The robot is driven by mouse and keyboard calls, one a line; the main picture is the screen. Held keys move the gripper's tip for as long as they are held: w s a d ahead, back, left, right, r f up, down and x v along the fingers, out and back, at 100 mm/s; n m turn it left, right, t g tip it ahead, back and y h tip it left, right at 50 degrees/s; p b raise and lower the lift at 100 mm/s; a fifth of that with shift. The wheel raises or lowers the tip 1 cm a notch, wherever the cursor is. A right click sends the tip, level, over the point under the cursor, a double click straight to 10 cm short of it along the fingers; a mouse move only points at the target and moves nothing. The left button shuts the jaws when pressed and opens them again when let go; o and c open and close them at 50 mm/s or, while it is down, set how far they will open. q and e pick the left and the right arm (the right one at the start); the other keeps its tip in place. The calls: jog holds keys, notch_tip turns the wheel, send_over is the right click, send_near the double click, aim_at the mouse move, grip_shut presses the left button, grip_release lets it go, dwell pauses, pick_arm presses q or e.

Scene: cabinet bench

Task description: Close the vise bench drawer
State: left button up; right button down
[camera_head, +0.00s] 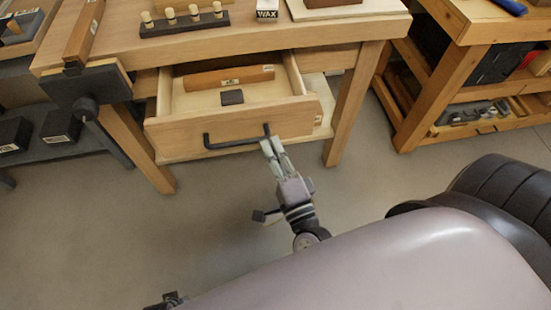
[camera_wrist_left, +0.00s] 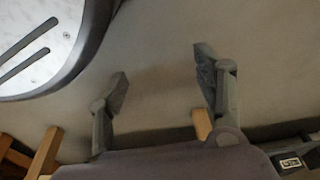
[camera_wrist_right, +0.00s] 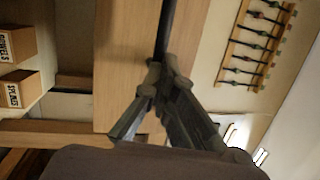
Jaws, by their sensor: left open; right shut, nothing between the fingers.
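The vise bench drawer (camera_head: 190,131) is pulled out under the wooden bench and holds a wooden block (camera_head: 228,78) and a small dark block (camera_head: 232,97). Its black bar handle (camera_head: 228,142) is on the front; it also shows in the right wrist view (camera_wrist_right: 166,28). My right gripper (camera_head: 271,144) is shut and empty, its fingertips at the handle's right end; whether they touch it I cannot tell. It also shows in the right wrist view (camera_wrist_right: 158,76). My left gripper (camera_wrist_left: 162,72) is open and empty over the floor in the left wrist view.
The dark vise (camera_head: 100,87) sticks out at the bench's left. Bench legs (camera_head: 352,105) flank the drawer. A second bench (camera_head: 445,75) with shelves stands at the right. The floor in front of the drawer is clear except for my arm.

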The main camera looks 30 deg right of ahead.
aim_at(270, 125)
jog(key=w+d, duration=0.1)
jog(key=w, duration=0.5)
jog(key=w+d+p, duration=0.1)
jog(key=w, duration=0.2)
jog(key=shift+w+d+r, duration=0.1)
jog(key=shift+d+r, duration=0.15)
jog(key=shift+d, duration=0.1)
jog(key=w+d, duration=0.1)
jog(key=w, duration=0.5)
jog(key=w+d+b, duration=0.1)
jog(key=w, duration=0.2)
jog(key=shift+w+d+f, duration=0.2)
jog(key=shift+w+d, duration=0.1)
jog(key=shift+d, duration=0.05)
jog(key=shift+w+d, duration=0.15)
jog(key=shift+w, duration=0.45)
pick_arm(q)
jog(key=shift+s+a+f, duration=0.1)
jog(key=shift+s, duration=0.05)
pick_arm(e)
jog(key=shift+d+r, duration=0.1)
jog(key=shift+r, duration=0.15)
